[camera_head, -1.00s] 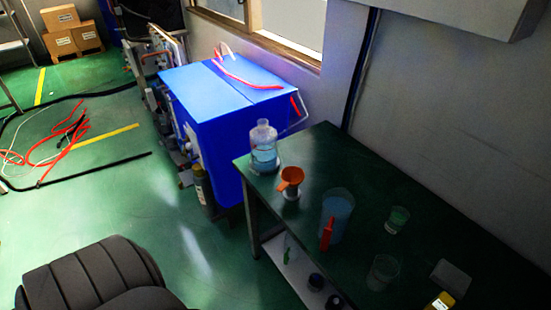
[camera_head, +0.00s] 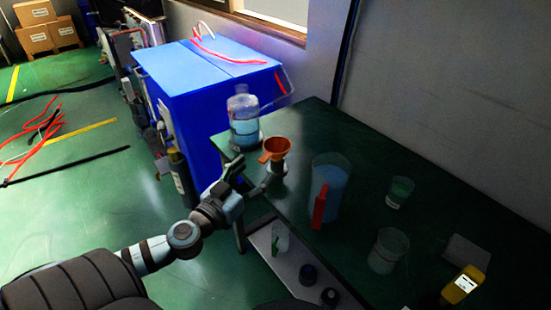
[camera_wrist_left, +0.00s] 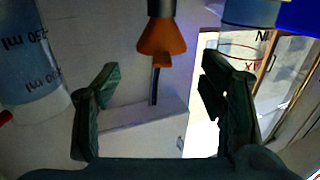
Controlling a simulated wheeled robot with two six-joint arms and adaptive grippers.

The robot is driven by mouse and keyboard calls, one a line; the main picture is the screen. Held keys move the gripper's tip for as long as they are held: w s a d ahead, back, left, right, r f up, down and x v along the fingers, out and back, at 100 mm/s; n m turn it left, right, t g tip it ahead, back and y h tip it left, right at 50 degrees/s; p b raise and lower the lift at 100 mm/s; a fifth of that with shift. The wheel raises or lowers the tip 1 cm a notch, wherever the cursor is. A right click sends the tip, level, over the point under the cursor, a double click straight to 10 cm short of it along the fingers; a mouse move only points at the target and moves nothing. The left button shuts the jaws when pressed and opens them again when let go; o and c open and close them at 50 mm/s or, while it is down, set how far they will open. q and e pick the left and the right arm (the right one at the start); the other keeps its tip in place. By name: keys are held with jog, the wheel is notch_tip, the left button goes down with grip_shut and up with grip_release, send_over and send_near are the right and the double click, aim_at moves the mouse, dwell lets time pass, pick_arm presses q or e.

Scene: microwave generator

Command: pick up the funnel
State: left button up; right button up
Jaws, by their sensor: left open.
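My left gripper (camera_head: 252,178) is open and empty, at the table's edge just in front and to the left of the funnel. In the left wrist view the funnel (camera_wrist_left: 162,38) shows beyond the two spread fingers of my left gripper (camera_wrist_left: 161,76), near the middle between them. They look apart from it. My right gripper is not in view.
A bottle of blue liquid (camera_head: 243,127) stands close behind the funnel to the left. A large blue-filled beaker (camera_head: 328,172) with a red object (camera_head: 319,207) stands to the right. Small beakers (camera_head: 399,192) and a yellow item (camera_head: 464,283) are farther right.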

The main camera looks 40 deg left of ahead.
aim_at(264, 158)
pick_arm(q)
jog(key=w+p, duration=0.1)
jog(key=w, duration=0.1)
jog(key=w+p, duration=0.1)
jog(key=w, duration=0.2)
jog(key=w+r+p, duration=0.1)
jog(key=w+p, duration=0.1)
jog(key=w, duration=0.1)
jog(key=shift+a, duration=0.4)
jog(key=shift+w+f, duration=0.1)
jog(key=shift+f, duration=0.05)
jog(key=c, duration=0.7)
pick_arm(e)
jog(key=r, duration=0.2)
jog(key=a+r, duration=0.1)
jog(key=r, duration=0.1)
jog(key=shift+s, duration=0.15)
